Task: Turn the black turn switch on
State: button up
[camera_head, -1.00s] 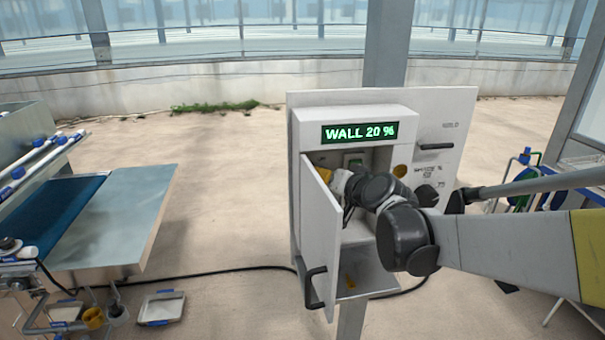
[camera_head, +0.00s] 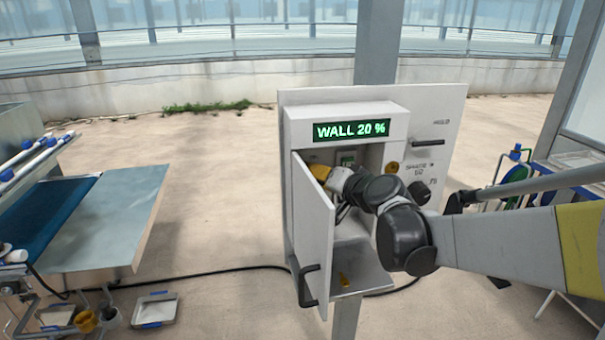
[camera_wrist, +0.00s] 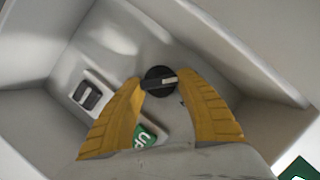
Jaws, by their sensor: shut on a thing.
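The black turn switch (camera_wrist: 158,80) is a round knob with a pale pointer bar, on the back wall inside the white control box (camera_head: 300,130). In the wrist view my gripper's yellow fingers (camera_wrist: 160,88) stand on both sides of the knob, closed on it. The pointer bar lies nearly level in that view. In the head view my gripper (camera_head: 322,174) is inside the open box, and the box door and my arm hide the knob there.
The box door (camera_head: 312,235) hangs open at the left with a black handle. A black and white rocker switch (camera_wrist: 88,95) and a green "UP" label (camera_wrist: 146,136) are near the knob. The green display (camera_head: 351,130) reads "WALL 20 %". A metal table (camera_head: 120,215) stands left.

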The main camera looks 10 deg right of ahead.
jog(key=m+y+b, duration=0.1)
jog(key=m, duration=0.1)
jog(key=m+t+y, duration=0.1)
jog(key=m, duration=0.1)
jog(key=shift+d+f+b, duration=0.1)
jog(key=shift+f+b, duration=0.1)
jog(key=shift+b, duration=0.2)
jog(key=shift+m+t+y+b, duration=0.65)
jog(key=shift+m+b, duration=0.2)
jog(key=shift+m, duration=0.95)
jog(key=o, duration=0.9)
jog(key=v, duration=1.2)
